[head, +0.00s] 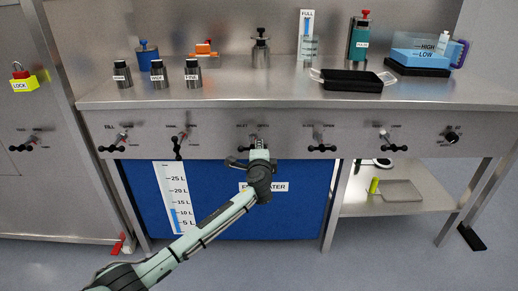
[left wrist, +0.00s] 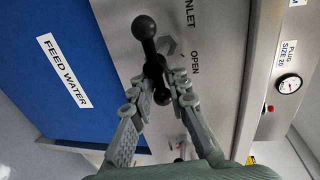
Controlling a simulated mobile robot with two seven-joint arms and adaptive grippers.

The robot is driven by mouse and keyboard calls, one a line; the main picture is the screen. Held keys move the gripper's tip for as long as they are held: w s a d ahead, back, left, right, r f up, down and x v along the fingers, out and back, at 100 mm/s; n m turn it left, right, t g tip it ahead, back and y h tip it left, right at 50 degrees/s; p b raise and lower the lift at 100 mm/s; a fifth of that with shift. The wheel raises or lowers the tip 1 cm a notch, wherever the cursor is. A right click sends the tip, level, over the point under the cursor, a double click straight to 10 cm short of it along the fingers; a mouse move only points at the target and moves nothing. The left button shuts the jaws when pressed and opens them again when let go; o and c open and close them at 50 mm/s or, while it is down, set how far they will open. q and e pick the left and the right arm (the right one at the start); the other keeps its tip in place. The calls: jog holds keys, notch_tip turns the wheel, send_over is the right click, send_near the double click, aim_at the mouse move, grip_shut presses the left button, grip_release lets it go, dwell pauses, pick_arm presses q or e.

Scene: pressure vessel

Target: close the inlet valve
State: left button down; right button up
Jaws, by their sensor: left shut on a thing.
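The inlet valve has a black handle with ball ends. It shows in the left wrist view (left wrist: 145,27) in front of the steel panel, beside the words INLET and OPEN. In the head view the handle (head: 233,162) is mostly hidden behind my left gripper (head: 259,152), at the middle of the panel. In the left wrist view my left gripper (left wrist: 163,88) is shut on the handle, with its fingers on either side of one arm near a lower ball. My right gripper is in neither view.
Similar black-handled valves stand along the panel, including the fill valve (head: 115,145) and one to the right (head: 322,148). A blue feed water tank (head: 300,205) is below. The steel worktop (head: 230,95) above carries weights and trays.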

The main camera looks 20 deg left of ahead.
pick_arm(q)
jog(key=c, duration=1.6)
grip_release()
jog(key=shift+d+f, duration=0.1)
jog(key=shift+d, duration=0.15)
jog(key=shift+a, duration=0.1)
jog(key=v, duration=1.2)
